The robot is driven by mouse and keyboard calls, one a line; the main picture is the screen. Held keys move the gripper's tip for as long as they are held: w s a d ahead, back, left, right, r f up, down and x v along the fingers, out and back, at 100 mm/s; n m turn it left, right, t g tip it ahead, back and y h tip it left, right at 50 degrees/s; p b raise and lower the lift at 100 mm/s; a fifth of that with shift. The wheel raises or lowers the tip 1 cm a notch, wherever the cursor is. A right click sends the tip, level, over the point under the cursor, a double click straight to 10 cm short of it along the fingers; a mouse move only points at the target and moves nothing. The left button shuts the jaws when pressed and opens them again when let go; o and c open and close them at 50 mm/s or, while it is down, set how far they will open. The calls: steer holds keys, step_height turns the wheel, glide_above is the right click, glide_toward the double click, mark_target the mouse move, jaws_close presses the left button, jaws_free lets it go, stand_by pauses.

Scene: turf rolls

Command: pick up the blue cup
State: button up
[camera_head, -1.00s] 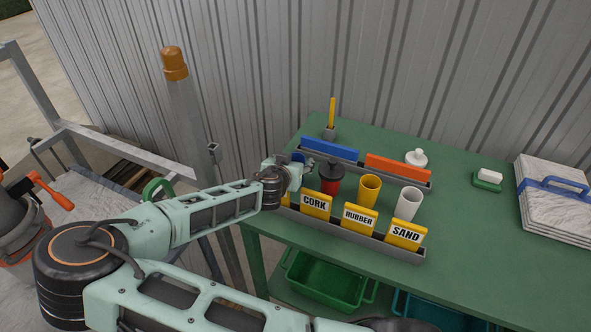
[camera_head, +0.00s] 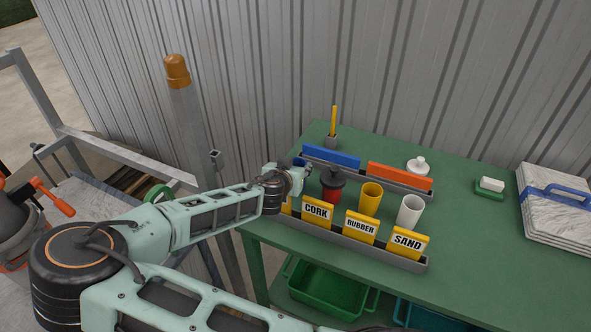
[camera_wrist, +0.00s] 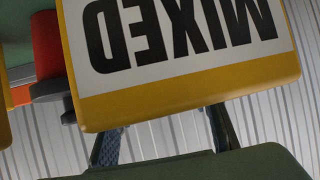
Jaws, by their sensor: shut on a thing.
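My gripper (camera_head: 302,172) is at the left end of the row of cups on the green table, by the left end of the blue bar. A small blue patch (camera_head: 299,161) shows right at the gripper and appears to be the blue cup. Most of it is hidden by the gripper. The gripper is shut on it. In the wrist view a yellow-framed MIXED sign (camera_wrist: 180,45) fills the upper part, upside down, and covers the fingertips and whatever is between them.
A red cup (camera_head: 331,193) with a dark top, a yellow cup (camera_head: 371,196) and a white cup (camera_head: 410,211) stand to the right. CORK (camera_head: 317,211), RUBBER (camera_head: 360,226) and SAND (camera_head: 407,243) signs stand before them. Behind are blue (camera_head: 331,157) and orange (camera_head: 399,176) bars.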

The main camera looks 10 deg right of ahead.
step_height(320, 180, up, 2)
steer(key=shift+r, duration=0.2)
steer(key=s+r+b, duration=0.6)
steer(key=s+r, duration=0.3)
steer(key=s, duration=0.5)
steer(key=shift+r, duration=0.25)
steer(key=shift+s, duration=0.1)
